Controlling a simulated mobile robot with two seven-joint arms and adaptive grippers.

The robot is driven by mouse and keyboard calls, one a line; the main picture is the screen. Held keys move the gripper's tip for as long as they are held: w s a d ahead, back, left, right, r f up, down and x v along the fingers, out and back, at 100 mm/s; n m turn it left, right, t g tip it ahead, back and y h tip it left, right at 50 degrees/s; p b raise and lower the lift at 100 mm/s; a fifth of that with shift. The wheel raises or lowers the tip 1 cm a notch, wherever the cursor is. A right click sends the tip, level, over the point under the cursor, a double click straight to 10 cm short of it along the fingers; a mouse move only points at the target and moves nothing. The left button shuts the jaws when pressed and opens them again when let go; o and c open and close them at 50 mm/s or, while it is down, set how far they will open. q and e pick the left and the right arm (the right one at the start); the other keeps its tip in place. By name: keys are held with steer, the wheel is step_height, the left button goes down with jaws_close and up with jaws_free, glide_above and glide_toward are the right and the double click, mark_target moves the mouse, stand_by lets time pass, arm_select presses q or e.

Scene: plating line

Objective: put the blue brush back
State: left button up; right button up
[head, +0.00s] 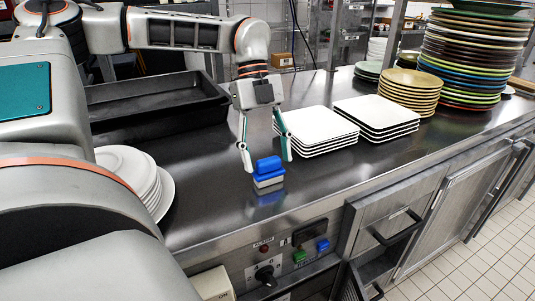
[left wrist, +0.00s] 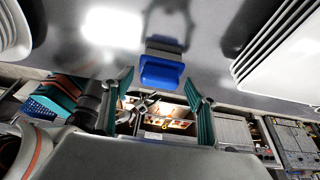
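The blue brush (head: 268,168) has a blue top and a pale lower part, and it sits on the steel counter near its front edge. My left gripper (head: 267,158) points down over it, with one finger on each side. The fingers are open, and a gap shows between them and the brush. In the left wrist view the brush (left wrist: 162,68) lies just past the fingertips of my open left gripper (left wrist: 160,88), roughly centred between them. My right gripper is not seen in the head view.
Square white plates (head: 318,130) stand close right of my left gripper, with a second square stack (head: 377,117) beyond. Round white plates (head: 135,172) stand at left, and a black tray (head: 150,103) lies behind. Tall coloured plates (head: 472,55) stand at back right.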

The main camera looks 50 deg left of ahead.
arm_select(q)
steer(key=p+v, duration=0.1)
steer(key=v, duration=1.1)
steer(key=shift+r, duration=0.2)
